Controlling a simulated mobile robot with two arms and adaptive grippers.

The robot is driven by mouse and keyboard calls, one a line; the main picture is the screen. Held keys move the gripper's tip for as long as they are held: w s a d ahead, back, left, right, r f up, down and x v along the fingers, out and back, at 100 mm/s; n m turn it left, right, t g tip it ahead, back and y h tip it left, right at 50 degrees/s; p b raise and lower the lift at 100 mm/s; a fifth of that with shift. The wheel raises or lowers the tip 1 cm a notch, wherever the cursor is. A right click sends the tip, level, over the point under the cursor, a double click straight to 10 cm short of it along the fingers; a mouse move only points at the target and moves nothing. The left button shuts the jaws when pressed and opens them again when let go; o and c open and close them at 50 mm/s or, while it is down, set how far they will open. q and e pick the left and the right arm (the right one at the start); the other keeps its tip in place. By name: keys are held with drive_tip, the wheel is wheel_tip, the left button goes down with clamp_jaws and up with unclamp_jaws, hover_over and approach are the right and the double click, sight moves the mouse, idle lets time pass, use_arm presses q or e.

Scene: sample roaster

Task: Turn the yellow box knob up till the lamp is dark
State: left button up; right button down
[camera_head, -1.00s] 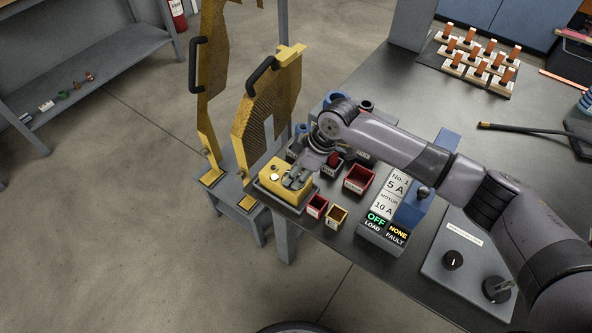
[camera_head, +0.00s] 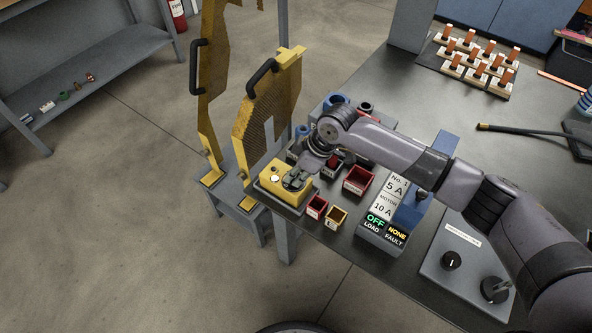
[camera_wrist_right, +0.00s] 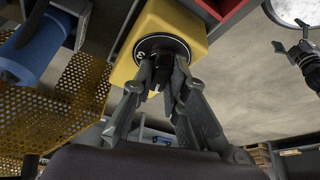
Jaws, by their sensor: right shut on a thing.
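The yellow box (camera_head: 271,187) sits at the left corner of the dark bench in the head view. A small pale round spot (camera_head: 275,178) shows on its top; I cannot tell whether it is a lit lamp. In the right wrist view the yellow box (camera_wrist_right: 172,22) carries a dark round dial with a black knob (camera_wrist_right: 162,62). There the right gripper (camera_wrist_right: 160,82) is shut on the knob, a finger on each side. My left gripper is out of view.
A display unit (camera_head: 384,225) reading OFF and NONE stands to the right. Yellow perforated guards (camera_head: 265,120) rise behind the box. Open floor lies to the left.

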drive_tip(key=m+p, duration=0.2)
drive_tip(key=p, duration=0.1)
drive_tip(key=m+t+p, duration=0.1)
drive_tip(key=m+p, duration=0.1)
drive_tip(key=p, duration=0.1)
drive_tip(key=m+t+h+p, duration=0.1)
drive_tip(key=m+p, duration=0.1)
drive_tip(key=p, duration=0.1)
drive_tip(key=shift+s+a+r, duration=0.15)
drive_tip(key=shift+s+r, duration=0.05)
drive_tip(key=shift+r, duration=0.1)
drive_tip(key=shift+f+m+t+h+p, duration=0.15)
drive_tip(key=shift+m+h+p, duration=0.05)
drive_tip(key=shift+m+p, duration=0.45)
drive_tip(key=shift+f+m+t+h+p, duration=0.1)
drive_tip(key=shift+m+t+h+p, duration=0.1)
drive_tip(key=shift+m+p, duration=0.4)
drive_tip(key=c, duration=1.6)
unclamp_jaws()
drive_tip(key=shift+w, duration=0.1)
drive_tip(key=v, duration=1.2)
drive_tip(key=shift+f, duration=0.1)
